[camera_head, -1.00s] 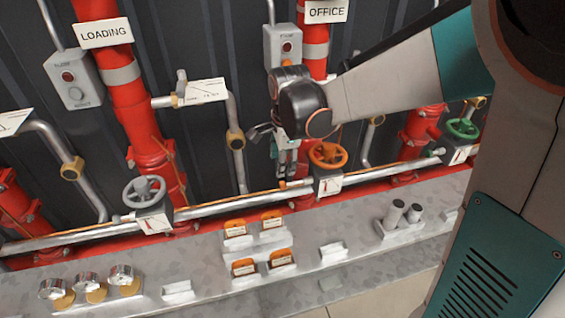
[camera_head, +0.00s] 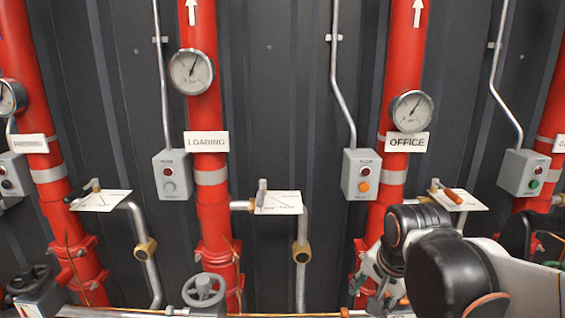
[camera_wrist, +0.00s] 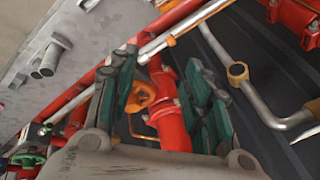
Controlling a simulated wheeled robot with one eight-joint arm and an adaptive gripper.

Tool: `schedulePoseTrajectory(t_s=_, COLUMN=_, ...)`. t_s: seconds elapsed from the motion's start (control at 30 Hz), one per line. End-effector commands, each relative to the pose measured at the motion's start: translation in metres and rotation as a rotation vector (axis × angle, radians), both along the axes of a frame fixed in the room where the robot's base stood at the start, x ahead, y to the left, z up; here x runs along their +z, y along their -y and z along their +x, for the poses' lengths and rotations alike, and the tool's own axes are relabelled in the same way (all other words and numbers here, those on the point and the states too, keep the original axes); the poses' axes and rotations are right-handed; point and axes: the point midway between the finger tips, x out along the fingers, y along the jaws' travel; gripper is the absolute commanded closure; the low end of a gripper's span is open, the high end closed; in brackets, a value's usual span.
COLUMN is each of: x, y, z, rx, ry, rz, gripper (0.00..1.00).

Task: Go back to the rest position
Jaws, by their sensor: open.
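My gripper (camera_head: 372,284) is at the lower right of the head view, in front of the lower part of the red OFFICE pipe (camera_head: 402,70). It partly covers the pipe flange there. In the wrist view my gripper (camera_wrist: 165,80) shows its two dark green fingers spread apart with nothing held between them. An orange handwheel (camera_wrist: 140,97) and a red pipe (camera_wrist: 170,115) show beyond the gap between the fingers. I cannot tell the exact distance to them. My arm comes in from the right edge of the head view.
The red LOADING pipe (camera_head: 205,120), gauges (camera_head: 191,71) and grey button boxes (camera_head: 178,174) line the dark wall. A grey handwheel (camera_head: 203,290) sits low. An orange-handled lever (camera_head: 452,195) is close above my arm. The grey ledge (camera_wrist: 60,40) holds short cylinders (camera_wrist: 50,60).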

Motion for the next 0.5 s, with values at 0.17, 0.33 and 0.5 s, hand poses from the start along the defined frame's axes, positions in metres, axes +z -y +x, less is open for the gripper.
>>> schedulePoseTrajectory(t_s=0.17, x=0.010, y=0.006, z=-0.041, rx=0.245, ry=0.075, rz=-0.114, gripper=0.55)
schedulePoseTrajectory(t_s=0.33, x=0.012, y=0.010, z=-0.074, rx=0.469, ry=0.143, rz=-0.241, gripper=0.55)
schedulePoseTrajectory(t_s=0.5, x=0.010, y=0.013, z=-0.096, rx=0.637, ry=0.191, rz=-0.349, gripper=0.55)
